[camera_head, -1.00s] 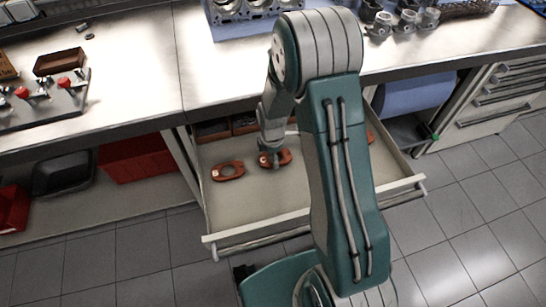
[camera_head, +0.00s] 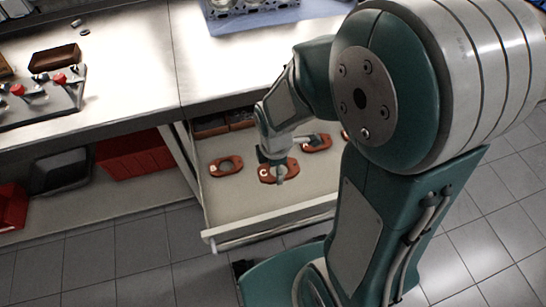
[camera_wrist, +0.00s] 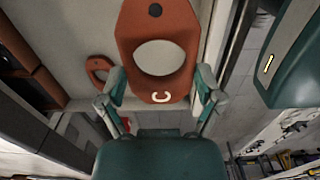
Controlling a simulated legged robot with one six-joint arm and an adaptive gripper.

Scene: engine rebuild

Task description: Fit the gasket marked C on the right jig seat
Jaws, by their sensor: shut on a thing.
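The gasket marked C (camera_head: 290,173) is a red-brown plate with a large oval opening. My gripper (camera_head: 270,165) is shut on its lettered end, and it seems to hang above the open drawer (camera_head: 245,205). In the wrist view the gasket (camera_wrist: 182,72) lies between the two fingers of my gripper (camera_wrist: 160,85), with its letter towards the palm. A jig plate with red knobs (camera_head: 50,95) stands on the bench at the left; I cannot make out its right seat clearly.
The gasket marked B (camera_head: 226,167) lies to the left in the drawer. Another gasket (camera_head: 317,143) lies to the right. A brown tray (camera_head: 54,58) stands behind the jig. The bench top (camera_head: 130,75) between jig and blue mat (camera_head: 270,20) is mostly clear.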

